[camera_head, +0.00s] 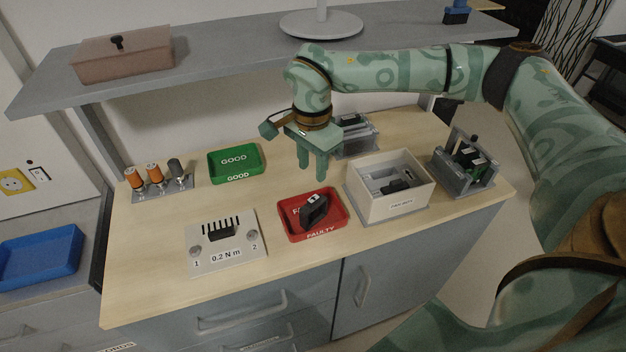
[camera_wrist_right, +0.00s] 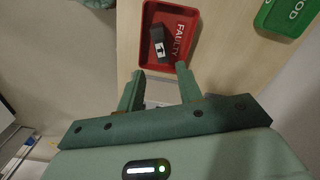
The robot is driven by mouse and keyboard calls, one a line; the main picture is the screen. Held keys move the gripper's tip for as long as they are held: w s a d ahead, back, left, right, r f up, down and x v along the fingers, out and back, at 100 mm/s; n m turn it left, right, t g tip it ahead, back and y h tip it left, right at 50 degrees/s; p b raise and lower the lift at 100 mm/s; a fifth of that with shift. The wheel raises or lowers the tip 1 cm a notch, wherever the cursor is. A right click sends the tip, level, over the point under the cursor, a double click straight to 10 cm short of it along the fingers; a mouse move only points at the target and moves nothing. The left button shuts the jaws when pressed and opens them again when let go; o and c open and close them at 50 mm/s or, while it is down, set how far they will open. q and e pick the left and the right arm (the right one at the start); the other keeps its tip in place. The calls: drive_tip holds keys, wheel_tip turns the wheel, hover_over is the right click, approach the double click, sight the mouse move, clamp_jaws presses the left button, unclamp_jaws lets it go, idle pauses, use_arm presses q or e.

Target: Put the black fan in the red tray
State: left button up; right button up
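The black fan (camera_head: 313,210) lies tilted inside the red tray (camera_head: 291,232), which is marked FAULTY and sits at the front middle of the bench. In the right wrist view the fan (camera_wrist_right: 162,45) rests in the red tray (camera_wrist_right: 149,16), partly against its wall. My right gripper (camera_head: 318,176) points down above the bench, behind the red tray and apart from the fan. Its fingers are spread with nothing between them, as the right wrist view also shows (camera_wrist_right: 160,88). My left gripper is not in view.
A green tray (camera_head: 260,163) marked GOOD stands behind left. A white box (camera_head: 395,209) holding dark parts stands right of the red tray. A torque plate (camera_head: 199,262) is at front left. A shelf (camera_head: 220,55) runs above the bench's back.

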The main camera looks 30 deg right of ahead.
wheel_tip(320, 180, up, 4)
drive_tip(key=shift+r, duration=0.2)
drive_tip(key=shift+f, duration=0.1)
idle(0.3)
